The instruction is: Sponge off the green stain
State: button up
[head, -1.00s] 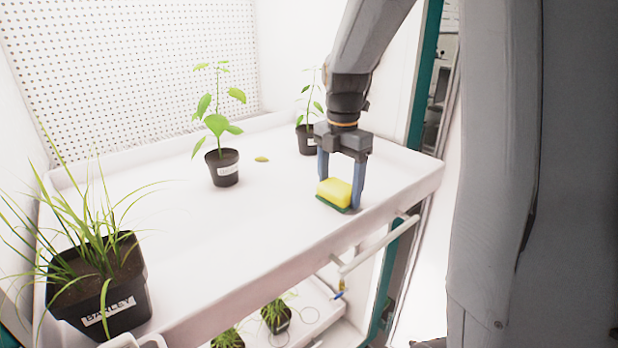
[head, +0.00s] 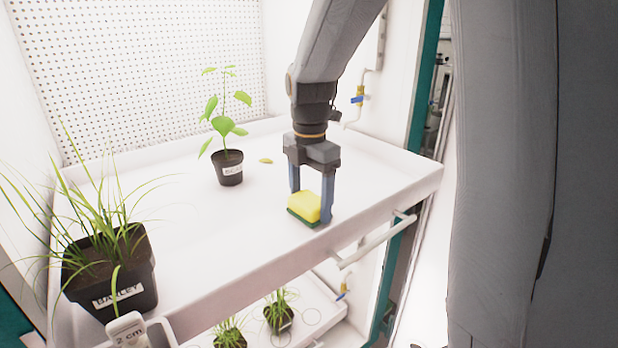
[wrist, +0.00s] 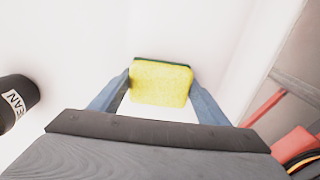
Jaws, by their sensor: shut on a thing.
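My gripper (head: 311,205) is shut on a sponge (head: 306,203) with a yellow body and a dark green scouring side facing down. The sponge is low over the front right part of the white tray (head: 200,245); I cannot tell whether it touches the tray. The wrist view shows the sponge (wrist: 160,84) between both fingers, with bare white surface around it. I see no clear green stain in either view. A small yellow-green patch (head: 265,161), perhaps a fallen leaf, lies on the tray behind the sponge.
A bean pot (head: 229,172) stands mid-tray, left of and behind my gripper. A barley pot (head: 112,285) fills the near left corner. The tray has a raised rim and a front handle (head: 375,240). The middle of the tray is clear. Small plants stand on a lower shelf.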

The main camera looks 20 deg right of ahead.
jog(key=shift+s+a, duration=0.3)
jog(key=shift+a, duration=0.5)
jog(key=shift+s+a+r, duration=0.1)
jog(key=shift+a+r, duration=0.1)
jog(key=shift+r, duration=0.55)
jog(key=shift+a+r, duration=0.15)
jog(key=shift+r, duration=3.15)
